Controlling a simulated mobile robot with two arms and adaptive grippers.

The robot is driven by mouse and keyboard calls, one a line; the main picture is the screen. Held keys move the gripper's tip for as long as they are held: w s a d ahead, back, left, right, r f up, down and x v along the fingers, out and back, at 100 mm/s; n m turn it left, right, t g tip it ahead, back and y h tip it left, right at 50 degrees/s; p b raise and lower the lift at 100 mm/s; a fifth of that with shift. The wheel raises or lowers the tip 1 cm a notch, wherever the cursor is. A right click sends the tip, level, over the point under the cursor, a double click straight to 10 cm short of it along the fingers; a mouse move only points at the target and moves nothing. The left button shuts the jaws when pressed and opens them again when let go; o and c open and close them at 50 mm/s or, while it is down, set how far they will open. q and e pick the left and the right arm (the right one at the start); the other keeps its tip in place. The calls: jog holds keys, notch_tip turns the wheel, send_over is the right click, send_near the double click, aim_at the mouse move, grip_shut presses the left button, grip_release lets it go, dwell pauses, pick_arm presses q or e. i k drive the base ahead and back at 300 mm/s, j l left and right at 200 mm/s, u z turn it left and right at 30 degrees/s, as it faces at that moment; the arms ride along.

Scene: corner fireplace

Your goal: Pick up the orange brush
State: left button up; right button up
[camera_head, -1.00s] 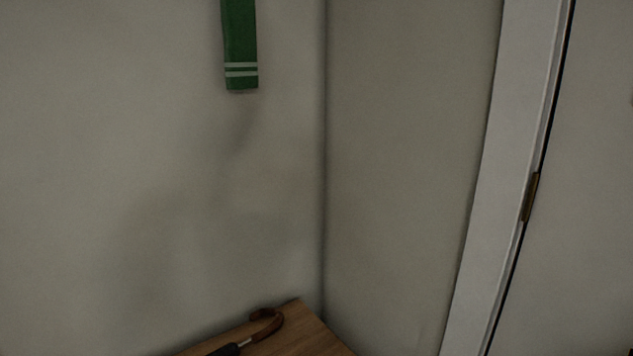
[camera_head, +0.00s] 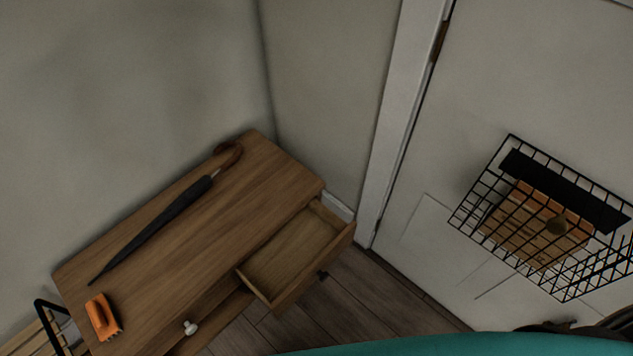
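The orange brush (camera_head: 102,316) lies on the left end of the wooden table top (camera_head: 190,260), near its front-left corner. Its dark bristles show along its lower right side. Nothing is touching it. Neither of my grippers is in view.
A folded black umbrella (camera_head: 160,225) with a curved brown handle lies along the table's back edge. A drawer (camera_head: 297,250) stands open at the table's right front. A black wire basket (camera_head: 470,208) hangs at the white door. A wooden slatted item with a black frame (camera_head: 32,338) is at lower left.

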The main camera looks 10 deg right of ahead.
aim_at(106, 324)
jog(key=k+z, duration=0.2)
jog(key=k, duration=0.2)
jog(key=u, duration=1.8)
